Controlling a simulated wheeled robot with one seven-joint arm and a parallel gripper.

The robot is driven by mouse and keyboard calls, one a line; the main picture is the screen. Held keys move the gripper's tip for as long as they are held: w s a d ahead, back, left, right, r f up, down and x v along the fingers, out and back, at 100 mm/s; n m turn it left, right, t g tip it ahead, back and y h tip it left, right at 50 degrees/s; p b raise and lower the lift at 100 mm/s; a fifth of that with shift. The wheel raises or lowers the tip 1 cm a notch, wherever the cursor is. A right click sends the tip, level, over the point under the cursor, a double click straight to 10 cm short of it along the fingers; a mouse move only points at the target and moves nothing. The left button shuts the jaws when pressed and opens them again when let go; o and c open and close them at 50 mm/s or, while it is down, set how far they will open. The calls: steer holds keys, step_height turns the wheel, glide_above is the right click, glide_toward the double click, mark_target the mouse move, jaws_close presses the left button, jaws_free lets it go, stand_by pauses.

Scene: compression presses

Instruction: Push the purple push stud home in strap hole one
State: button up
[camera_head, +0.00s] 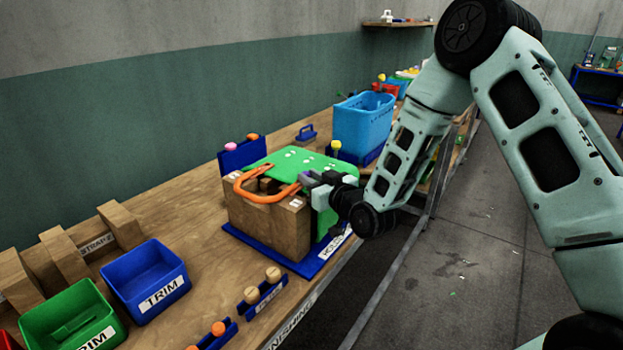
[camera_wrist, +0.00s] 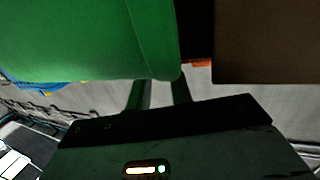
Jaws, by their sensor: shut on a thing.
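A green clog-like moulded piece (camera_head: 290,164) with pale spots on top sits on a wooden block (camera_head: 275,222). An orange strap (camera_head: 258,196) curves around the block's near side, one end against the clog. My gripper (camera_head: 308,181) is at the clog's right side, by the strap's right end. A small purple-grey patch, seemingly the purple push stud (camera_head: 307,177), shows at its fingertips. In the wrist view the fingers (camera_wrist: 160,92) reach under the green clog (camera_wrist: 90,40), which hides their tips and strap hole one. A sliver of orange strap (camera_wrist: 202,64) shows beside the wooden block (camera_wrist: 265,45).
The block stands on a blue labelled base (camera_head: 290,255) at the bench edge. A blue rack (camera_head: 241,155) with pink and orange knobs stands behind. A blue basket (camera_head: 362,125) is behind right. TRIM bins (camera_head: 147,278) and stud racks (camera_head: 262,291) lie in front.

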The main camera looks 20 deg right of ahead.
steer(key=shift+f+b, duration=0.3)
steer(key=shift+f, duration=0.05)
steer(key=o, duration=1)
steer(key=shift+r, duration=0.1)
steer(key=shift+p+v, duration=5.05)
steer(key=shift+v, duration=3.7)
